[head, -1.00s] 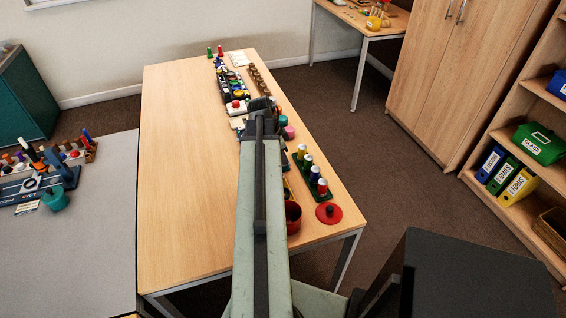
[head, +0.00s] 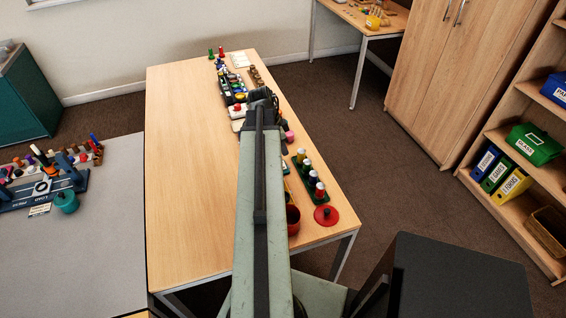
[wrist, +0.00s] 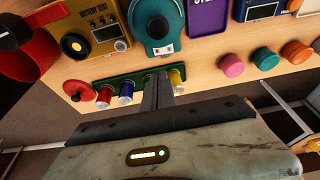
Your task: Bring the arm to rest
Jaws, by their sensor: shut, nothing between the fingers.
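My arm reaches forward over the wooden table (head: 190,180) in the head view, with my gripper (head: 262,96) at its far end above the row of objects. In the wrist view my gripper (wrist: 158,82) has its dark fingers together, with nothing between them. The fingertips appear in front of a green block holding red, blue and yellow knobbed cylinders (wrist: 126,92); whether they touch it I cannot tell. My arm hides part of the table in the head view.
A red lidded disc (head: 326,215) and red pot (head: 292,220) stand near the table's right edge. The wrist view shows a yellow battery tester (wrist: 95,32), a teal round device (wrist: 157,30) and a pink cylinder (wrist: 231,65). The table's left half is clear. A grey table (head: 70,260) stands left.

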